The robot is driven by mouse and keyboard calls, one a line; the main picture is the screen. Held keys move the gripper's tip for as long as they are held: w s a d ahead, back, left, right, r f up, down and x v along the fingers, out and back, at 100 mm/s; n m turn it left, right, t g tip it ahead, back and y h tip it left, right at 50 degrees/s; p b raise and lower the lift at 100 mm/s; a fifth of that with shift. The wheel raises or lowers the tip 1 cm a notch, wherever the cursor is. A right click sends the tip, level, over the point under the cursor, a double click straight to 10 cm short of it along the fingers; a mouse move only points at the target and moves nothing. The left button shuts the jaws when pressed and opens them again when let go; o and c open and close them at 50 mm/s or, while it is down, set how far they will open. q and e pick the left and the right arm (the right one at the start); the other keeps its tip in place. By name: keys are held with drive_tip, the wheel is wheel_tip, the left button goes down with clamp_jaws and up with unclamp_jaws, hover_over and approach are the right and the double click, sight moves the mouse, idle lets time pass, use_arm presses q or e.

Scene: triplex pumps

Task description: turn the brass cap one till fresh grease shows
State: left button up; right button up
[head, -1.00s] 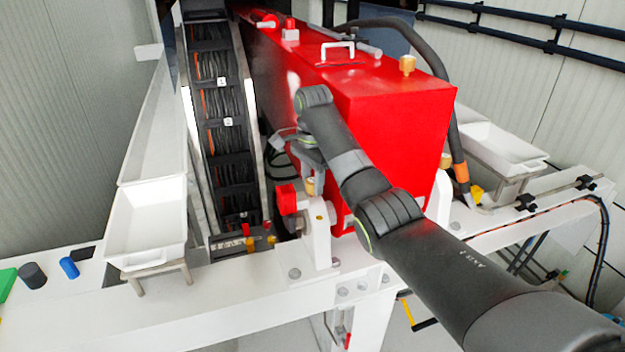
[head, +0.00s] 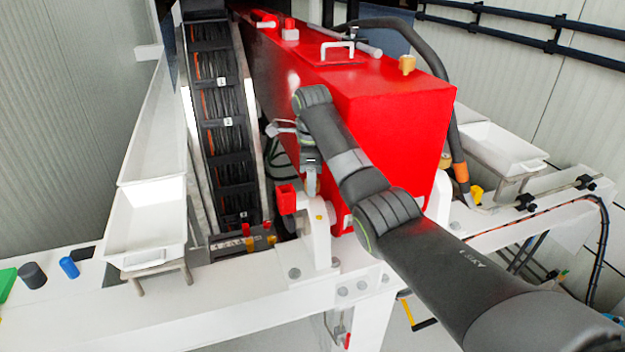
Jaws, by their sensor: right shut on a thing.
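My right gripper (head: 311,184) points down beside the red pump housing (head: 395,120), over the white bearing bracket (head: 318,240). It is shut on the small brass cap above this bracket; its fingers now hide nearly all of the cap. No fresh grease can be made out there. Another brass cap (head: 407,65) stands on top of the red housing, apart from the gripper. My left gripper is not in view.
A red block (head: 286,199) sits just left of the bracket. A cable chain (head: 218,115) runs close on the left. White trays stand at left (head: 146,225) and right (head: 498,147). A black hose (head: 432,60) bends over the housing's right side.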

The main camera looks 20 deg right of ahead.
drive_tip(key=shift+w+r+m, duration=0.1)
drive_tip(key=shift+r+m, duration=0.1)
drive_tip(key=shift+m, duration=0.3)
drive_tip(key=o, duration=0.8)
drive_tip(key=shift+o, duration=0.9)
drive_tip(key=shift+a+f, duration=0.1)
